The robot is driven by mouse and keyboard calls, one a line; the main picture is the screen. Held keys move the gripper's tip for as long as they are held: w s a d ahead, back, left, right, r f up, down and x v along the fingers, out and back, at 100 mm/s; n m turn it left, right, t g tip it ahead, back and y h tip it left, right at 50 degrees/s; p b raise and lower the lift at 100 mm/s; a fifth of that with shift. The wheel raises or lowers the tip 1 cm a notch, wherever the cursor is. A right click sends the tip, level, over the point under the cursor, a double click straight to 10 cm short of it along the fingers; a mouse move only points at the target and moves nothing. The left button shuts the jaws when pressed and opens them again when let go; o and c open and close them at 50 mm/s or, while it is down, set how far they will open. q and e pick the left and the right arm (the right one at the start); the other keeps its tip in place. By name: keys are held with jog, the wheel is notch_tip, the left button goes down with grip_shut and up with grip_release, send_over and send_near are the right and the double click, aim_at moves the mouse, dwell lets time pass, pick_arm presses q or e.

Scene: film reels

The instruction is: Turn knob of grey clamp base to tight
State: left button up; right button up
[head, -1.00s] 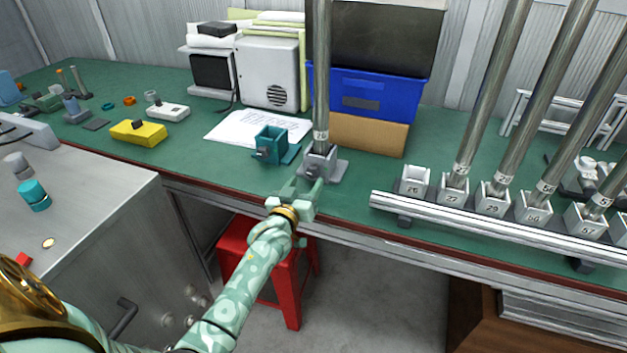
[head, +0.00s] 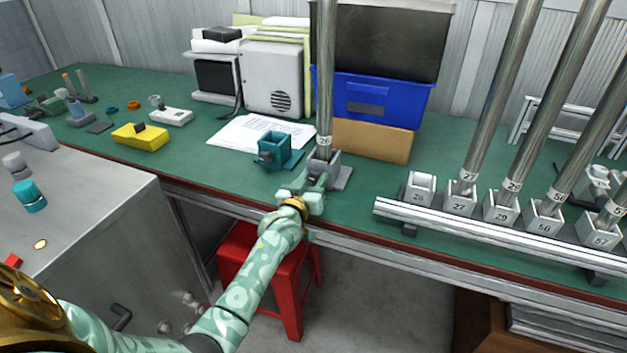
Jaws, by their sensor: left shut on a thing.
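The grey clamp base (head: 342,174) stands on the green bench near its front edge. An upright metal tube (head: 325,80) stands in it. My left gripper (head: 318,182) is at the front of the clamp base, reaching in from the lower left. It is shut on the clamp's knob, which is mostly hidden by the fingers. I cannot read the knob's setting. My right gripper is out of view.
A teal clamp base (head: 273,147) stands close on the left, by a paper sheet (head: 235,133). A blue crate (head: 400,95) is behind. A rail (head: 480,232) with numbered sockets and tall tubes is at the right. A red stool (head: 287,290) stands below the bench edge.

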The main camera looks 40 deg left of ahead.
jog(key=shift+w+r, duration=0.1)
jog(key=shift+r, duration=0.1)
pick_arm(q)
jog(key=shift+r+m+p, duration=0.15)
jog(key=shift+m+p, duration=0.4)
jog(key=shift+m, duration=0.25)
jog(key=shift+m+p, duration=0.4)
jog(key=shift+m, duration=0.3)
jog(key=shift+f+m+p, duration=0.15)
jog(key=shift+m+p, duration=0.1)
jog(key=shift+m, duration=0.7)
jog(key=shift+f+m+p, duration=0.1)
jog(key=shift+m+p, duration=0.1)
jog(key=shift+m, duration=0.75)
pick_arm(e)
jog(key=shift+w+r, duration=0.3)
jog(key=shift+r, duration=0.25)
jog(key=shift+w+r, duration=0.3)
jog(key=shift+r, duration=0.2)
pick_arm(q)
jog(key=shift+d, duration=0.1)
jog(key=o, duration=1)
